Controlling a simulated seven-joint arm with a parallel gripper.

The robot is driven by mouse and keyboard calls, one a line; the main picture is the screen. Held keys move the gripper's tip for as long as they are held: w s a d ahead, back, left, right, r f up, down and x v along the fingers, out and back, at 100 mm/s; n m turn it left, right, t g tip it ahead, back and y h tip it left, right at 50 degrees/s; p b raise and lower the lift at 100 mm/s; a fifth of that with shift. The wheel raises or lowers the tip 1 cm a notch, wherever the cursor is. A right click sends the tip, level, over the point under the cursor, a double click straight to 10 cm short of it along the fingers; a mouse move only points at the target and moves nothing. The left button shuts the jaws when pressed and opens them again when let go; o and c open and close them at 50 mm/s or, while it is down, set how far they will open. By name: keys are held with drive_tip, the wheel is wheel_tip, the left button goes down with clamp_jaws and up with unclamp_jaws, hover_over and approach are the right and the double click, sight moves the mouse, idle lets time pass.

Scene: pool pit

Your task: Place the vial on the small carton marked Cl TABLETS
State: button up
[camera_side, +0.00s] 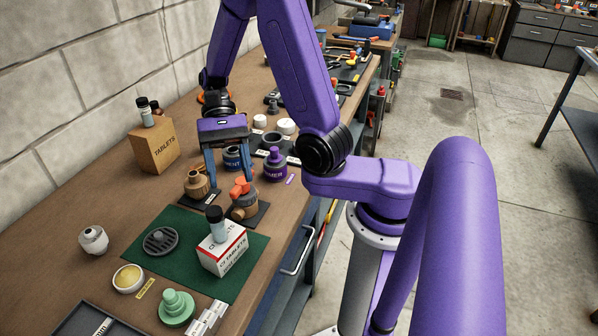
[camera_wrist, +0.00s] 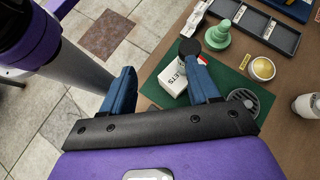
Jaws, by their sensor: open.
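The vial (camera_side: 217,229), pale with a dark cap, stands upright on top of the small white carton (camera_side: 224,256) with red trim, marked Cl TABLETS. The carton sits on the green mat (camera_side: 188,222). In the wrist view the vial's dark cap (camera_wrist: 190,47) and the white carton (camera_wrist: 175,79) show beyond my fingers, with a finger covering part of them. My gripper (camera_side: 230,176) is open and empty, behind and apart from the vial in the side view. Its two blue fingers (camera_wrist: 160,70) are spread in the wrist view.
A brown TABLETS box (camera_side: 153,152) with small dark-capped bottles on top stands by the wall. A brass fitting (camera_side: 197,184) and an orange-handled valve (camera_side: 243,200) lie near my fingers. A drain grate (camera_side: 161,241), yellow dish (camera_side: 128,278) and green stepped piece (camera_side: 177,307) surround the carton.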

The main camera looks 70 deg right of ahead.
drive_tip(key=s+d+r+n+t+h, duration=0.1)
drive_tip(key=s+n+t+h, duration=0.5)
drive_tip(key=s+n, duration=0.8)
drive_tip(key=r+n+h, duration=0.1)
drive_tip(key=n+h, duration=0.1)
drive_tip(key=n, duration=0.5)
drive_tip(key=shift+d+r+n, duration=0.2)
drive_tip(key=shift+n, duration=0.2)
